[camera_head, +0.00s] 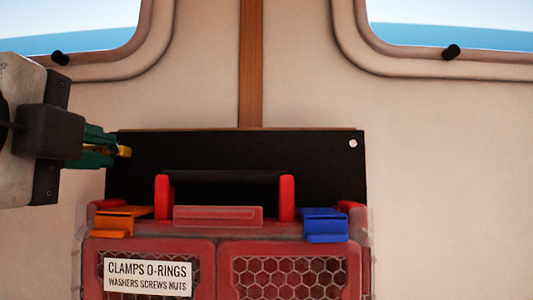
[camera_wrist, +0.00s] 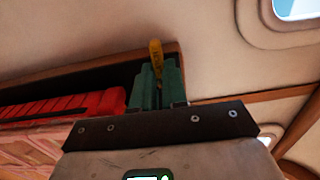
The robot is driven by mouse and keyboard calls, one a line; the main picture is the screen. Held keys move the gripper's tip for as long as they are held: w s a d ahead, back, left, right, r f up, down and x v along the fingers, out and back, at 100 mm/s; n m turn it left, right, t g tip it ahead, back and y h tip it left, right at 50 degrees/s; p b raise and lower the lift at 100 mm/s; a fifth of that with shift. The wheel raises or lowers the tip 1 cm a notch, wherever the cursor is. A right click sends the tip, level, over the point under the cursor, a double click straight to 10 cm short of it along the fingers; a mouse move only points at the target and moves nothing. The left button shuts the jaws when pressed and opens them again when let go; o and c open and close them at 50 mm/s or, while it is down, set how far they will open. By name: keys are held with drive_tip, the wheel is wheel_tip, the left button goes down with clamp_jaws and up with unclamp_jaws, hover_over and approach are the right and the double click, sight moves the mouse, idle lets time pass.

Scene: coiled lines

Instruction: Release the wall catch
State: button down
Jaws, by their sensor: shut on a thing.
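The wall catch shows as a small yellow lever (camera_head: 125,152) at the left edge of the black back panel. In the wrist view the yellow lever (camera_wrist: 155,50) stands up between the green fingers, with faint dark marks on it. My gripper (camera_head: 112,147) comes in from the left with its green fingers shut on the lever. In the wrist view my gripper (camera_wrist: 157,80) hides the lever's lower end. How the catch is fixed to the wall is hidden.
A red case (camera_head: 220,255) with a black-and-red handle stands before the black panel (camera_head: 330,160). It has an orange latch (camera_head: 115,222), a blue latch (camera_head: 325,225) and a label (camera_head: 148,278). Pale wall and two windows lie around; the wall right of the panel is clear.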

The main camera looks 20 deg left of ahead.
drive_tip(key=shift+f, duration=0.1)
drive_tip(key=c, duration=1.2)
unclamp_jaws()
drive_tip(key=shift+o, duration=0.2)
drive_tip(key=shift+s, duration=0.1)
drive_tip(key=b+v, duration=0.2)
drive_tip(key=v, duration=0.8)
drive_tip(key=shift+s, duration=0.3)
